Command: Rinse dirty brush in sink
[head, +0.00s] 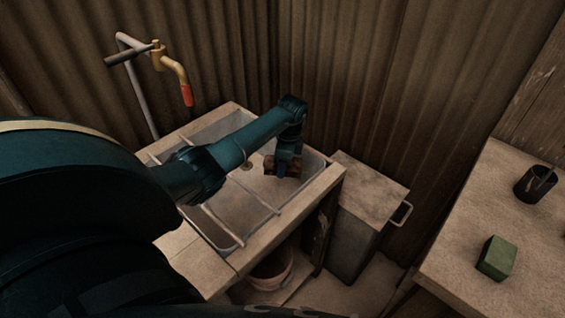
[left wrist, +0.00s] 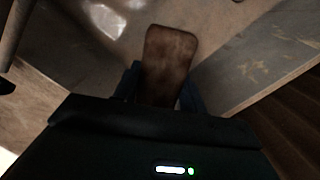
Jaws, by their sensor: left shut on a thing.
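The dirty brush (head: 268,163) is a small brown block at the right end of the sink (head: 238,229). My left gripper (head: 287,168) points down over the basin and is shut on the brush. The left wrist view shows the brush (left wrist: 170,60) as a brown rounded block between the two fingers (left wrist: 165,90). Its bristles cannot be made out. I cannot tell whether the brush touches the basin floor. The brass tap (head: 176,70) with a red end is on the wall behind the sink, left of the gripper. My right gripper is not in view.
Thin rails cross the basin. A grey bin with a flat lid (head: 369,185) stands right of the sink. The table (head: 487,208) at right carries a green block (head: 497,258) and a dark cup (head: 535,184). Corrugated walls close the back.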

